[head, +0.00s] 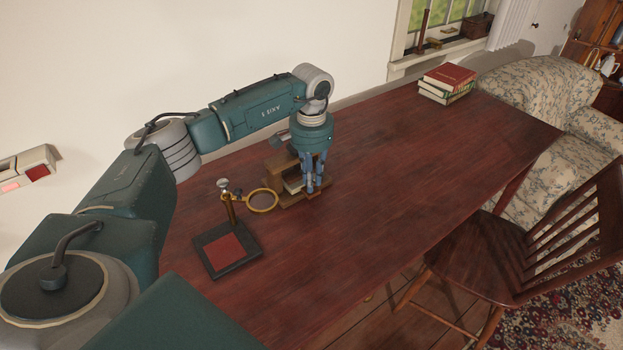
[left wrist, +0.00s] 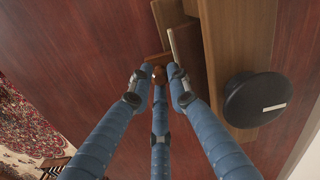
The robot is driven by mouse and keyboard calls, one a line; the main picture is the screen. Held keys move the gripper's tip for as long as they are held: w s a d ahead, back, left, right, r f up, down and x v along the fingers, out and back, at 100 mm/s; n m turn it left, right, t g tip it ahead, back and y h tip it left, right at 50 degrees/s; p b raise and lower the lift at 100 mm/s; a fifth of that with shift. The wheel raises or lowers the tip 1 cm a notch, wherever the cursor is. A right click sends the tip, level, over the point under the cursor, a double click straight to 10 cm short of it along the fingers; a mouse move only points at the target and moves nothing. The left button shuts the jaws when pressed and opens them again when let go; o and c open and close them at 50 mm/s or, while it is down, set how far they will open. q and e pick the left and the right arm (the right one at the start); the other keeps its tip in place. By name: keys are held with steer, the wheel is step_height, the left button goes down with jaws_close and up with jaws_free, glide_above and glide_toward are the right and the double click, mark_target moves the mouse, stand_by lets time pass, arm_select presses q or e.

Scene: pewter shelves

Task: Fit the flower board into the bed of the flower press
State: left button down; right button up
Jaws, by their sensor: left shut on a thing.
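The wooden flower press (head: 278,163) stands on the table beneath my left gripper (head: 313,188). In the left wrist view, the press (left wrist: 242,40) fills the upper right, with a round black knob (left wrist: 258,98) on it. The flower board (left wrist: 187,58) shows edge-on at the press, with a pale face (head: 293,184) in the head view. My left gripper's blue fingers (left wrist: 160,78) are closed together on a small brown part at the board's near end. The fingers partly hide the board, and I cannot tell how it sits relative to the bed. My right gripper is out of view.
A brass ring magnifier (head: 262,200) on a stand with a red-topped dark base (head: 224,252) is close by on the left. Stacked books (head: 447,82) lie at the far end. The table's middle and right (head: 400,170) are clear. A wooden chair (head: 510,250) stands at the front edge.

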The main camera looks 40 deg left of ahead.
arm_select(q)
steer(key=shift+a, duration=0.25)
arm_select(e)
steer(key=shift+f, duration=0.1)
arm_select(q)
steer(key=c, duration=1.6)
jaws_free()
steer(key=shift+o, duration=0.2)
steer(key=shift+r, duration=0.1)
steer(key=r, duration=0.7)
steer(key=shift+d+r, duration=0.2)
steer(key=shift+r, duration=0.15)
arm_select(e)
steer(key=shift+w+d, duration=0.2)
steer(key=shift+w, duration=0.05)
